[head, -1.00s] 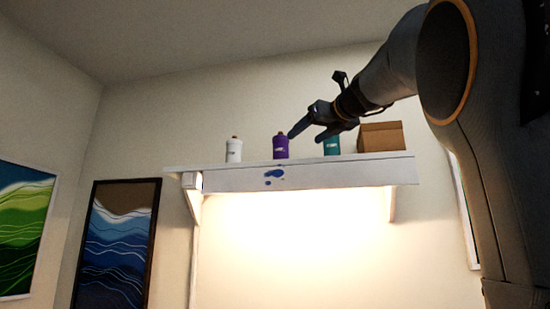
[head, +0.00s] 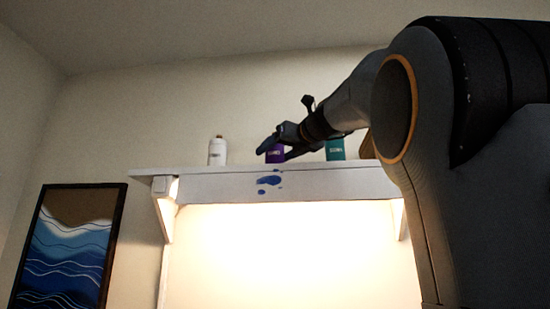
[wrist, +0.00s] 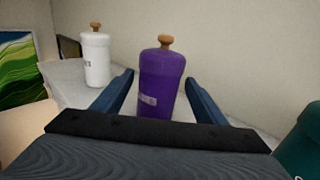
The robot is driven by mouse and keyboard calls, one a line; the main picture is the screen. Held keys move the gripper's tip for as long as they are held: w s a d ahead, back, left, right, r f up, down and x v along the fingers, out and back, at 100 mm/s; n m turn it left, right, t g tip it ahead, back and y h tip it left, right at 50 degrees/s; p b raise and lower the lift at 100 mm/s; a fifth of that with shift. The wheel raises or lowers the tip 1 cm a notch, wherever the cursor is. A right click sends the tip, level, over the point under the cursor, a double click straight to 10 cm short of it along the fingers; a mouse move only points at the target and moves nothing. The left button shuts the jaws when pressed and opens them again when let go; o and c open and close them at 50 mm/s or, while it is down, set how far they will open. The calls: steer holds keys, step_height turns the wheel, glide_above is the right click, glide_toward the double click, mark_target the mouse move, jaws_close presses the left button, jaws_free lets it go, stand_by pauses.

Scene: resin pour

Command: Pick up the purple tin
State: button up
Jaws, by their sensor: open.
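The purple tin (head: 274,153) stands upright on the white wall shelf (head: 220,188), partly covered by my gripper in the head view. In the wrist view the purple tin (wrist: 161,84) has a brown knob on top and a pale label, and it stands between the two finger tips. My gripper (head: 274,148) is open around the tin, with a finger to each side. In the wrist view my gripper (wrist: 158,85) shows a gap between each finger and the tin.
A white tin (head: 217,151) stands on the shelf to the left. A teal tin (head: 335,149) stands to the right, and it also shows at the wrist view's right edge (wrist: 302,145). A brown box (head: 367,148) is mostly hidden behind my arm.

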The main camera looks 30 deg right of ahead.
mark_target(268, 157)
steer(key=w, duration=0.1)
steer(key=w+p, duration=0.2)
steer(key=w, duration=0.1)
steer(key=shift+a+r, duration=0.1)
steer(key=shift+a, duration=0.2)
steer(key=shift+w+p, duration=0.3)
steer(key=shift+w, duration=0.05)
steer(key=c, duration=1.2)
steer(key=shift+o, duration=0.2)
step_height(268, 157, up, 10)
